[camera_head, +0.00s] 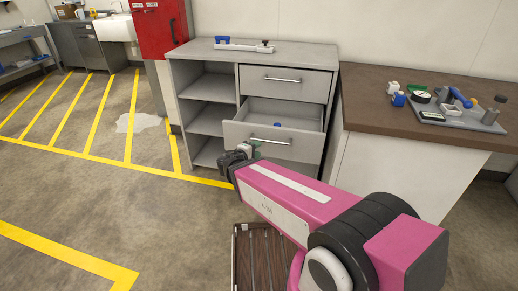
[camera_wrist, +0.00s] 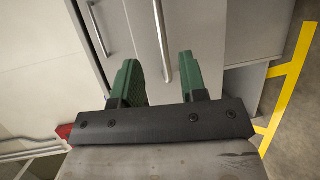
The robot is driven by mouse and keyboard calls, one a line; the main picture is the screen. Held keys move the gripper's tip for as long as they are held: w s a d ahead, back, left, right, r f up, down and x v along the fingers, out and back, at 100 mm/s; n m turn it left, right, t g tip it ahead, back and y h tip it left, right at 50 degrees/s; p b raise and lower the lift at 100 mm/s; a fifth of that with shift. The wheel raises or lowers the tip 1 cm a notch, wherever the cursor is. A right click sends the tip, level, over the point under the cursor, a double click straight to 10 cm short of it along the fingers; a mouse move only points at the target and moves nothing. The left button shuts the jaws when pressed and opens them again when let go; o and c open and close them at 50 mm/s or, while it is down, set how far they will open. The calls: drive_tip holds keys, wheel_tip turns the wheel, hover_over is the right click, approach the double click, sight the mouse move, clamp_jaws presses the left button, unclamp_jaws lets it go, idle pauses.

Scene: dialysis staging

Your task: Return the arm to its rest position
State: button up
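My pink arm (camera_head: 285,200) reaches out from the lower right toward the grey cabinet in the head view. My gripper (camera_head: 256,147) is small there, in front of the pulled-out lower drawer (camera_head: 250,132), near the left end of its handle (camera_head: 275,142). In the wrist view my gripper (camera_wrist: 158,70) shows two green fingers spread apart, with no object held between them. A metal handle (camera_wrist: 161,35) appears in the gap between the fingers, apart from both; its exact distance is unclear.
A blue item (camera_head: 277,125) lies in the open drawer. The upper drawer (camera_head: 284,84) is shut. A white and blue device (camera_head: 243,45) lies on the cabinet top. The brown counter (camera_head: 375,115) at right holds a tray (camera_head: 455,123) with several items. Open floor lies left.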

idle(0.3)
drive_tip(key=s+d+f+m+g+y, duration=0.3)
drive_tip(key=d+f+m+g+y, duration=0.1)
drive_tip(key=d+m+g+y, duration=0.1)
drive_tip(key=s+d+f+m+g+y, duration=0.3)
drive_tip(key=d+f+m+g+y, duration=0.1)
drive_tip(key=d+g, duration=0.3)
drive_tip(key=shift+s+d+m+y, duration=0.25)
drive_tip(key=shift+d+m+y, duration=0.5)
drive_tip(key=shift+d, duration=0.3)
drive_tip(key=shift+d, duration=0.15)
